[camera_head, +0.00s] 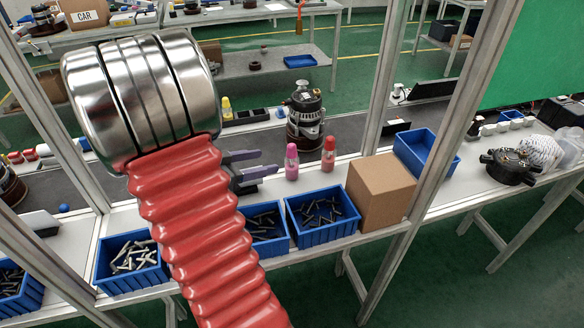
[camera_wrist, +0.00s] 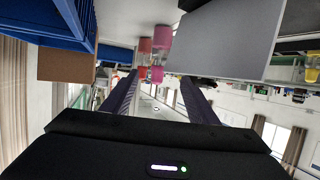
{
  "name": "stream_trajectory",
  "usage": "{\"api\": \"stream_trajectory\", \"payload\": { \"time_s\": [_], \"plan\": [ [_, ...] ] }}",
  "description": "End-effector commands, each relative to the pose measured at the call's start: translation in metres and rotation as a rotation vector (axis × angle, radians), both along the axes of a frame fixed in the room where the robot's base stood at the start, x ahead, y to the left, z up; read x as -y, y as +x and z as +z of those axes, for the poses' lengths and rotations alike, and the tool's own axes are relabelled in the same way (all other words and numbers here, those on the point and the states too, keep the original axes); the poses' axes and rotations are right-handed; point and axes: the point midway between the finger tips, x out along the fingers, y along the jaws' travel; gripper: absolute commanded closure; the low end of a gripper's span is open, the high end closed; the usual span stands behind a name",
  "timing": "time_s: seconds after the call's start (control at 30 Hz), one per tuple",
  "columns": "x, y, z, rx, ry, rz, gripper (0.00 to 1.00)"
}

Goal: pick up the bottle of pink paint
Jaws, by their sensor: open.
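The bottle of pink paint (camera_head: 291,162) stands upright on the bench shelf behind the blue bins. A red bottle (camera_head: 328,155) stands just to its right. My gripper (camera_head: 268,161) is open and empty, close to the left of the pink bottle, its fingers pointing towards it. In the wrist view the picture is turned over. There the pink bottle (camera_wrist: 162,38) and the red bottle (camera_wrist: 145,58) show beyond and between the open fingertips (camera_wrist: 160,76). My red bellows-covered arm hides part of the shelf in the head view.
Blue bins of metal parts (camera_head: 320,234) line the front edge, with a cardboard box (camera_head: 381,190) right of them. An alternator (camera_head: 305,113) stands on the dark conveyor behind the bottles. An upright metal post (camera_head: 388,75) stands behind the box.

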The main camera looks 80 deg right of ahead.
Motion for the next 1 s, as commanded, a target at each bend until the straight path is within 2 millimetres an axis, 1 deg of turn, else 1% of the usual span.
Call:
{"api": "stream_trajectory", "payload": {
  "time_s": [0.1,0.3,0.77,1.0],
  "plan": [
    [0.013,-0.011,-0.006,0.0,0.001,-0.003,0.46],
    [0.027,-0.021,-0.013,0.0,0.001,-0.001,0.46],
    [0.031,-0.025,-0.014,0.0,0.0,-0.002,0.46],
    [0.05,-0.042,-0.023,-0.001,0.002,-0.005,0.46]
  ]
}}
